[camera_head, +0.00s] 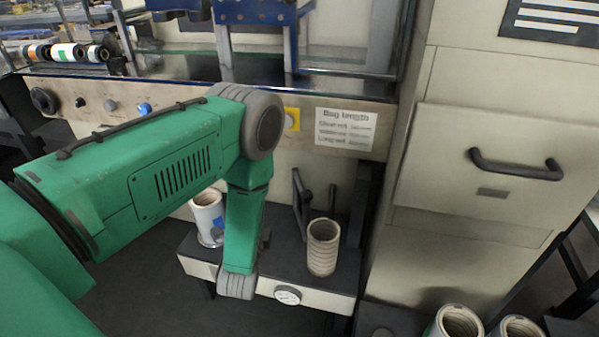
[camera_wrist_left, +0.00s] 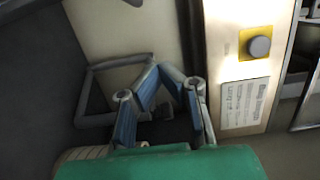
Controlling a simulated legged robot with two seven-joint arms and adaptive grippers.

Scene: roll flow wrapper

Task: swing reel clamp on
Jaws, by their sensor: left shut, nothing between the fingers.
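My left gripper (camera_wrist_left: 168,72) shows in the left wrist view with its blue-faced fingers converging at the tips and nothing between them. In the head view my green left arm hides most of that gripper. A dark upright bracket (camera_head: 303,200), perhaps the reel clamp, stands on the low shelf behind a ribbed pale roll (camera_head: 323,247). In the wrist view a grey bar frame (camera_wrist_left: 92,66) lies left of the fingers, apart from the tips as far as I can tell. A second white roll (camera_head: 207,216) stands left of my arm. My right gripper is out of view.
A low shelf (camera_head: 320,297) with a round dial sits under the machine panel. A yellow-backed button (camera_head: 291,120) and a "Bag length" sign (camera_head: 346,129) are above. A beige cabinet with a dark handle (camera_head: 515,166) closes off the right side. More rolls (camera_head: 458,322) stand at bottom right.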

